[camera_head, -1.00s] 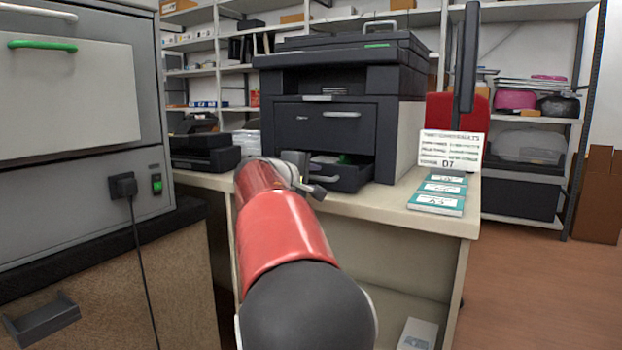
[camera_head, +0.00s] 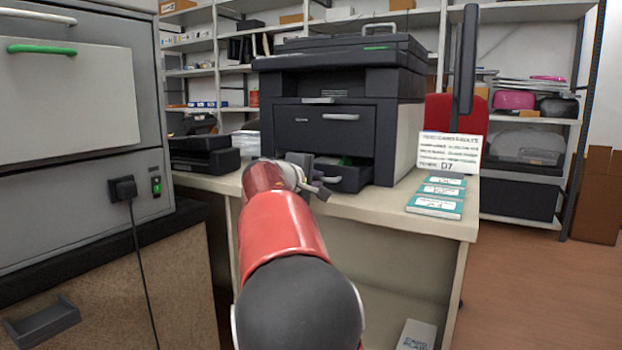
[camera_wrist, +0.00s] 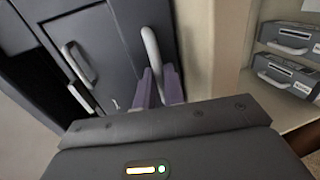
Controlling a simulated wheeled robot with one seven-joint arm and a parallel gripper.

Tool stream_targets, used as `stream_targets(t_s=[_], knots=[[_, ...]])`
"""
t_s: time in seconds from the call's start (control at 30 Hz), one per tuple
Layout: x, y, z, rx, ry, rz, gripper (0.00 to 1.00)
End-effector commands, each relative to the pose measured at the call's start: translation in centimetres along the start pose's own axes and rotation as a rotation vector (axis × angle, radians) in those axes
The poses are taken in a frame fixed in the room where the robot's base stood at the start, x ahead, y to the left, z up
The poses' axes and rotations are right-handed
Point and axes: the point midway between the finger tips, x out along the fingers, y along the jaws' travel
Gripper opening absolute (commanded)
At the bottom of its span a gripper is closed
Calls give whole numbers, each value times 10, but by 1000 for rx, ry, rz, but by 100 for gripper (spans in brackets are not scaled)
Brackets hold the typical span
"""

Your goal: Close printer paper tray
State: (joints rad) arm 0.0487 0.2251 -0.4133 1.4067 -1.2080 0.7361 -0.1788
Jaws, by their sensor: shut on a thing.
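The printer (camera_head: 345,110) is a large dark machine on a beige table. Its lower paper tray (camera_head: 352,178) sticks out part way at the front, with a dim interior showing above its front. The tray has a silver handle (camera_wrist: 151,45). My gripper (camera_wrist: 159,88) is at this handle, and its purple fingers are closed on the bar. In the head view my gripper (camera_head: 312,185) is at the left part of the tray front, partly hidden by my red arm. The upper drawer of the printer (camera_head: 322,130) is shut.
Several teal-labelled boxes (camera_head: 438,195) and a sign (camera_head: 450,150) stand on the table right of the printer. A smaller dark printer (camera_head: 203,155) stands to the left. A grey cabinet (camera_head: 80,120) is at the near left. Boxes (camera_wrist: 290,75) show on a lower shelf.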

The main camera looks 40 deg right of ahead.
Motion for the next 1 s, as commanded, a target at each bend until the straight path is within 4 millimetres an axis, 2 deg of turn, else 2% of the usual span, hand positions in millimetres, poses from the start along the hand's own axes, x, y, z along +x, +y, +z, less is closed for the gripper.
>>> stream_targets(t_s=[0.1, 0.17, 0.47, 0.5, 0.63, 0.87, 1.0], knots=[[19, 7, 0, -2, -3, 0, 0], [24, 7, 0, -1, -1, 0, 0], [26, 5, 0, -1, 1, 0, 0], [26, 5, 0, -1, 1, 0, 16], [26, 5, 0, -1, 1, 0, 32], [25, 6, 0, -1, 1, 0, 32], [17, 6, -1, 0, 4, 1, 32]])
